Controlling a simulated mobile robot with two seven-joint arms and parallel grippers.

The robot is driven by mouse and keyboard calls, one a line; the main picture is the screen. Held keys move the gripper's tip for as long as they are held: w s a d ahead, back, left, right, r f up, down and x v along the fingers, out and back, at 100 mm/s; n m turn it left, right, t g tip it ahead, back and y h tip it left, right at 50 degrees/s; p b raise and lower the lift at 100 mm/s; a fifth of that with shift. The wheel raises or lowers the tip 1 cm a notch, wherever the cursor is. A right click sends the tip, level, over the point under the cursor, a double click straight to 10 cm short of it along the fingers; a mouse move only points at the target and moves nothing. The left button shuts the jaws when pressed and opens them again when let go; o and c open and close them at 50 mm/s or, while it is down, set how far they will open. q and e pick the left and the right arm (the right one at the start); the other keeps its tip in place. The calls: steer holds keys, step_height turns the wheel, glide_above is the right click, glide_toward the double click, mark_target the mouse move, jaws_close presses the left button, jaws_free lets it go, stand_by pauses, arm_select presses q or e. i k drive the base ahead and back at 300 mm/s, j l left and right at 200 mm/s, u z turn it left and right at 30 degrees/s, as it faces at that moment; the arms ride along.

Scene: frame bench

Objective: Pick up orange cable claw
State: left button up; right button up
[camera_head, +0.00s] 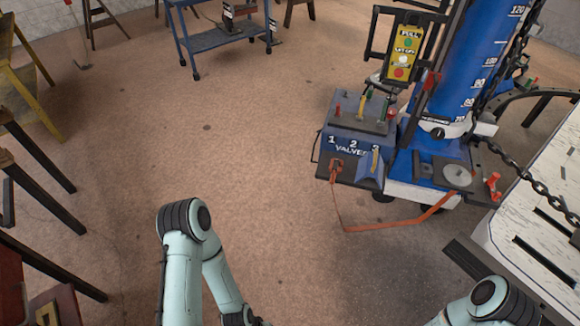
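An orange cable (385,227) hangs in a loop from the front of the blue valve box. Its left end meets a small orange-red piece (336,168) at the box front below the number 1; this may be the claw, but it is too small to tell. The cable's other end runs up right to the base of the blue column. The valve box (350,145) is marked "VALVES" with 1, 2, 3. My two arms show at the bottom edge, apart from the cable. Neither gripper's fingers can be seen.
The blue column (465,70) with a chain (530,180) stands at right, beside a white worn table (535,225). A yellow button panel (405,52) is above the valve box. A blue cart (220,38) is at the back; dark trestle legs are at left. The middle floor is clear.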

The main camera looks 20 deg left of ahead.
mark_target(335, 169)
steer(key=u, duration=0.15)
steer(key=z, duration=2.15)
steer(key=u, duration=2.15)
steer(key=i+l+z, duration=0.1)
steer(key=i+z, duration=0.2)
steer(key=i, duration=0.5)
steer(key=i+z, duration=0.25)
steer(key=i, duration=0.5)
